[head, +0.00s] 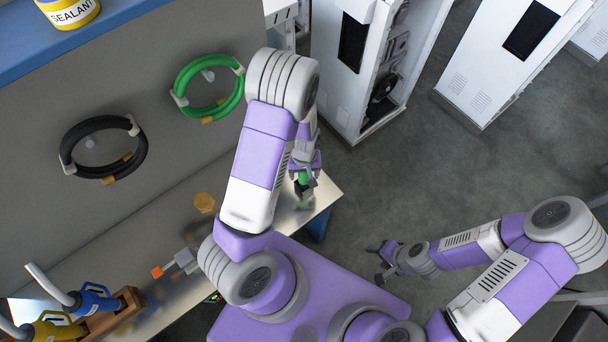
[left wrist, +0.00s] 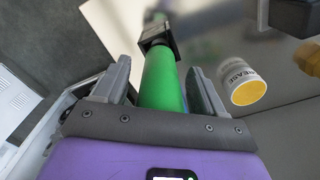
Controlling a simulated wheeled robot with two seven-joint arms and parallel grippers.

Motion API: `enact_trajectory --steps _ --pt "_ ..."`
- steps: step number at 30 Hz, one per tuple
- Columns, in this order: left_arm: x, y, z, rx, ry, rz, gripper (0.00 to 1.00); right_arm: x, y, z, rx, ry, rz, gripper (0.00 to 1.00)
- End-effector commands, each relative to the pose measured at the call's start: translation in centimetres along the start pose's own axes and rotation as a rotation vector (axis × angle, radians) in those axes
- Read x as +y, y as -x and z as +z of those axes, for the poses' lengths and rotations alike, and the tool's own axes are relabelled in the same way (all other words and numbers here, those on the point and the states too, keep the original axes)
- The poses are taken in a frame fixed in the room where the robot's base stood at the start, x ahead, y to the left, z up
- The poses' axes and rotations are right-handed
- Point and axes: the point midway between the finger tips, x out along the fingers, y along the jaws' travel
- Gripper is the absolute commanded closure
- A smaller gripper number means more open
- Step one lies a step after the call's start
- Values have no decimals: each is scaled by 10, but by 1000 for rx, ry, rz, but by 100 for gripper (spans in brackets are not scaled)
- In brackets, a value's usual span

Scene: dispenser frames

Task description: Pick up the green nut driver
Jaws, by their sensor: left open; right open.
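The green nut driver's handle (left wrist: 162,80) lies between the two open fingers of my left gripper (left wrist: 155,88) in the left wrist view, with a dark collar above it. A gap shows between the handle and the left finger; the right finger is close to it, and I cannot tell if it touches. In the head view the green nut driver (head: 304,178) is partly hidden under my left gripper (head: 303,170), at the right end of the metal bench. My right gripper (head: 382,260) is open and empty over the floor at the lower right.
A grease tub (left wrist: 242,84) lies right of the driver in the left wrist view. The bench (head: 230,250) also holds an orange-tipped tool (head: 175,264) and a wooden holder (head: 108,318). Green hose (head: 210,86) and black hose (head: 103,147) hang on the grey panel. White cabinets (head: 350,75) stand behind.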

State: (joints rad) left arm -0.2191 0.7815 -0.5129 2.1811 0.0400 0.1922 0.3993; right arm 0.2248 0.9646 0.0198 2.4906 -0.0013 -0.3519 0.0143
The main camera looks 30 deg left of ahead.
Motion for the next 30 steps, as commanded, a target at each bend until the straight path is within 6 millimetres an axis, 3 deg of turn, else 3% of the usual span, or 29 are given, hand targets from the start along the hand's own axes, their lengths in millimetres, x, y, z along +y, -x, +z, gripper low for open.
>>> enact_trajectory --steps 2,13,23,30 --pt "0 0 0 0 0 0 38 0 0 0 0 0 0 39" --pt "0 0 0 0 0 0 95 0 0 0 0 0 0 39" --pt "1 8 -1 2 -1 1 96 0 1 0 0 0 0 39" --pt "2 54 -1 5 -1 5 96 -3 7 0 0 0 0 39"
